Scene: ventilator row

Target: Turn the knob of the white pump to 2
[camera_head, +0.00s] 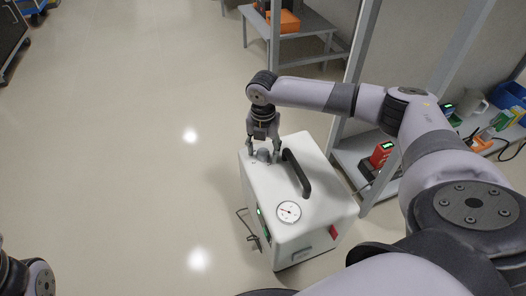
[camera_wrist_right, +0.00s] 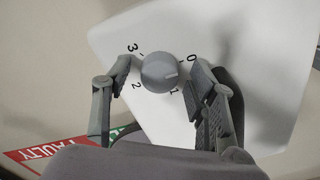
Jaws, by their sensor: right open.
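The white pump (camera_head: 315,222) stands on the floor, with a black handle (camera_head: 297,173) and a round gauge (camera_head: 289,211) on top. Its grey knob (camera_head: 263,156) is at the far end of the top. In the wrist view the knob (camera_wrist_right: 158,73) is ringed by the numbers 0, 1, 2 and 3. Its pale mark points right, between 0 and 1. My right gripper (camera_head: 264,149) is over the knob. In the wrist view its open fingers (camera_wrist_right: 161,79) stand on either side of the knob, with gaps visible. My left gripper is out of view.
A grey shelf (camera_head: 350,150) stands close to the right of the pump, with a red device (camera_head: 381,155) on it. A red label reading FAULTY (camera_wrist_right: 45,150) shows in the wrist view. An orange box (camera_head: 284,21) sits on a far shelf.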

